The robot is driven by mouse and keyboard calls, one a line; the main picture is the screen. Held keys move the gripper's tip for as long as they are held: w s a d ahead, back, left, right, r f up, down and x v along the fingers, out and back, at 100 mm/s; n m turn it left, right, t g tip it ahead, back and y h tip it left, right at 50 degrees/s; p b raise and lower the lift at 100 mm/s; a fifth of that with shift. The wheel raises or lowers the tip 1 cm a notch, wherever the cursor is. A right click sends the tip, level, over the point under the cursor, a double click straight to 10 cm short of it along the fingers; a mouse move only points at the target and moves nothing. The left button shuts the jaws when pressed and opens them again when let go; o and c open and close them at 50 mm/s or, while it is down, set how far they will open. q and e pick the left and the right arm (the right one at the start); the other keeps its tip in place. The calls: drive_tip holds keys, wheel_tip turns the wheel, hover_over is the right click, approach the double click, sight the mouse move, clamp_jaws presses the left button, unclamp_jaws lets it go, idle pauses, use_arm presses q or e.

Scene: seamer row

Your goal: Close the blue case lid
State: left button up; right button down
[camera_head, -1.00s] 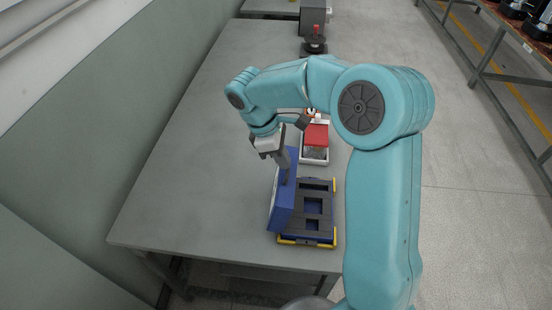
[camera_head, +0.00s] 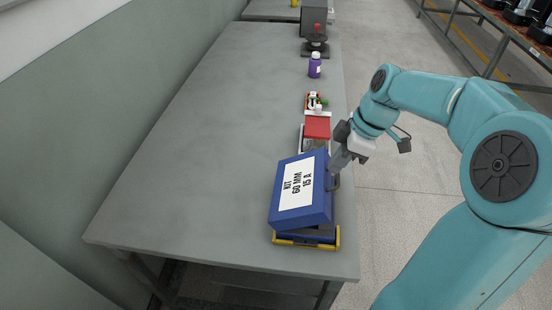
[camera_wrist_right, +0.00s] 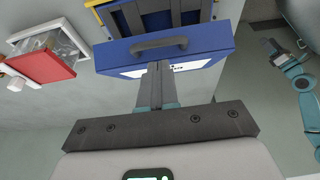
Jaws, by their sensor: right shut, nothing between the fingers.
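The blue case lid (camera_head: 304,190) has a white label reading "KIT 60 MM 15 A" and is swung over its base, still tilted with a gap. The case base (camera_head: 305,241) shows yellow corners at the near edge. In the wrist view the lid (camera_wrist_right: 205,42) shows its dark handle (camera_wrist_right: 158,44), with the base's dark insert (camera_wrist_right: 150,15) visible beyond it. My right gripper (camera_head: 334,168) is shut and empty, at the lid's handle edge; its fingers (camera_wrist_right: 156,82) overlap the label face. I cannot tell whether they touch it.
Behind the case are a red-lidded white box (camera_head: 317,127), a small tray of items (camera_head: 315,104), a purple bottle (camera_head: 315,66) and a dark device with a red knob (camera_head: 315,46). The table (camera_head: 200,160) is clear on the left. Its right edge is close to the case.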

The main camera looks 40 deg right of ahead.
use_arm(q)
wheel_tip(320, 180, down, 18)
drive_tip(key=b, duration=1.5)
drive_tip(key=shift+s+d+b, duration=0.25)
drive_tip(key=shift+s+b, duration=0.05)
drive_tip(key=shift+b, duration=0.1)
use_arm(e)
drive_tip(key=shift+s+d+f+t+y, duration=0.65)
drive_tip(key=shift+s+d+f+t, duration=0.2)
drive_tip(key=shift+f, duration=0.95)
drive_tip(key=shift+s+d+f+t+y, duration=0.7)
drive_tip(key=shift+s+f, duration=0.3)
drive_tip(key=shift+f, duration=0.75)
drive_tip(key=shift+s+d+f+t+y, duration=0.6)
drive_tip(key=shift+s+f+t, duration=0.3)
drive_tip(key=shift+f, duration=0.9)
use_arm(q)
drive_tip(key=shift+r, duration=0.1)
